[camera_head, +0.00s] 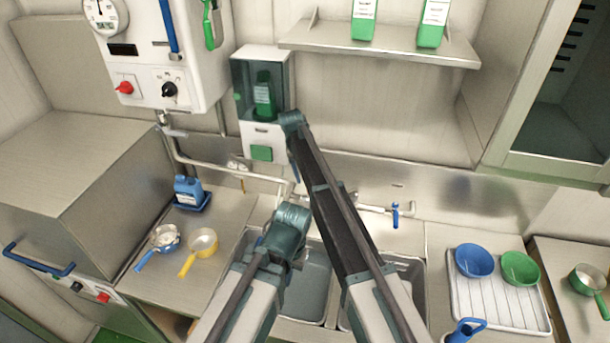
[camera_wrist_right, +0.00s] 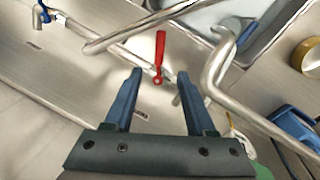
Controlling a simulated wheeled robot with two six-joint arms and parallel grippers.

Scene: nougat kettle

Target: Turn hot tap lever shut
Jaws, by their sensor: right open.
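The red hot tap lever (camera_wrist_right: 160,52) shows in the right wrist view, pointing up the picture from a pivot near the metal pipe. My right gripper (camera_wrist_right: 160,75) is open, its blue fingers apart on either side of the lever's lower end. I cannot tell if either finger touches the lever. In the head view my arm hides the red lever. The blue tap lever (camera_head: 395,215) stands on the wall pipe right of my arm; it also shows in the right wrist view (camera_wrist_right: 42,14). My left gripper is not in view.
Bent metal pipes (camera_wrist_right: 216,70) lie close to the right gripper. The sink (camera_head: 315,285) is below. A dispenser (camera_head: 262,100) hangs on the wall.

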